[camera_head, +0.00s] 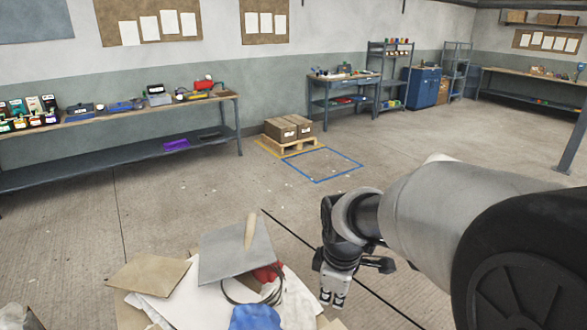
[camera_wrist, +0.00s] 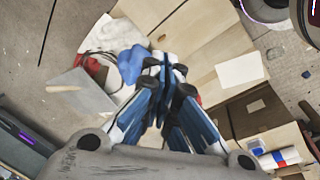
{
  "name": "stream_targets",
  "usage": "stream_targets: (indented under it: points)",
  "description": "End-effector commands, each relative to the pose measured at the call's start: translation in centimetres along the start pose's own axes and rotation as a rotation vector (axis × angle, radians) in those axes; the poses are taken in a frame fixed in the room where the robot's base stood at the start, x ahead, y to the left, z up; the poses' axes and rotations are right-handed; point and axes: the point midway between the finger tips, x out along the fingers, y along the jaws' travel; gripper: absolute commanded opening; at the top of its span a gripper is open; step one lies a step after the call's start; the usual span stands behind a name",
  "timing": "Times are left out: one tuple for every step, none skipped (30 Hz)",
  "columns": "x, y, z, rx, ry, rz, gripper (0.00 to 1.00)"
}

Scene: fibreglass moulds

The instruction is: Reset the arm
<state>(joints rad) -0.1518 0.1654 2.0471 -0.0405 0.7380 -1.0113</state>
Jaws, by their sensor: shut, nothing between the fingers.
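My arm reaches in from the right in the head view, and my gripper (camera_head: 333,297) hangs from it, pointing down, beside a heap of materials. The fingers look close together with nothing held. In the wrist view my gripper (camera_wrist: 163,72) shows its fingers brought together at the centre, over the heap. No object touches the fingertips as far as I can see.
The heap holds a grey trowel-like plate (camera_head: 236,252), a blue cloth (camera_head: 255,317), white sheets (camera_head: 297,300) and a brown sheet (camera_head: 150,273). A laden workbench (camera_head: 100,120) stands at the left wall. Boxes (camera_head: 288,128) sit on a pallet. The middle floor is clear.

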Motion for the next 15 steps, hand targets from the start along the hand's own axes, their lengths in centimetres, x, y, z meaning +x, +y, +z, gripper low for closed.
stream_targets:
  points:
    - [-2.3,-0.8,1.2,0.094,0.013,0.023,0.0]
    - [-3.4,-1.4,1.9,0.154,0.019,0.032,0.0]
    - [-4.7,-2.3,2.9,0.235,0.027,0.043,0.0]
    - [-5.7,-3.0,3.6,0.294,0.034,0.051,0.0]
    - [-6.6,-3.7,4.2,0.355,0.042,0.059,0.0]
    - [-7.7,-4.8,5.2,0.435,0.053,0.069,0.0]
    - [-8.4,-5.5,5.8,0.496,0.061,0.076,0.0]
    - [-9.1,-6.4,6.5,0.555,0.07,0.083,0.0]
    - [-9.9,-7.5,7.4,0.634,0.084,0.092,0.0]
    - [-10.4,-8.4,8.0,0.693,0.093,0.098,0.0]
    - [-10.8,-9.2,8.6,0.751,0.102,0.103,0.0]
    - [-11.3,-10.3,9.3,0.823,0.115,0.11,0.0]
    - [-11.6,-11.1,9.8,0.874,0.125,0.114,0.0]
    - [-11.8,-11.8,10.3,0.922,0.134,0.118,0.0]
    - [-12.0,-12.7,10.9,0.98,0.145,0.122,0.0]
